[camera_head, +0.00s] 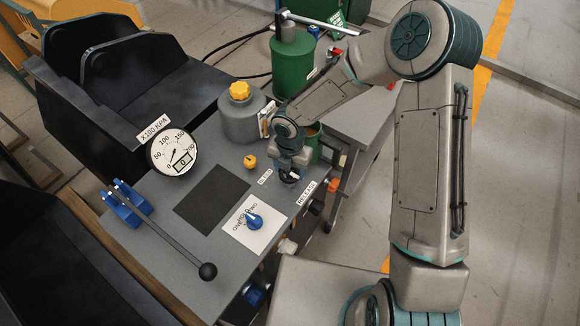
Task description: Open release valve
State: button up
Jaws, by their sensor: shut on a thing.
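My gripper (289,176) points down at the right edge of the grey console (160,226). It is shut on a small dark part beside the "RELEASE" label (307,193), which I take to be the release valve. The fingers hide most of this part, so I cannot tell how far it is turned. A round pressure gauge (172,151) marked "X100 KPA" stands on the console at the left, with a small digital display in its face.
A blue knob (254,222) sits on a white plate. A ball-ended lever (165,238) crosses the console front. Black seats (110,85) are at left.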

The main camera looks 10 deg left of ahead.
aim_at(290, 172)
jog(key=shift+r, duration=0.1)
dwell(0.3)
jog(key=o, duration=1)
notch_tip(290, 172, up, 14)
jog(key=shift+f, duration=0.1)
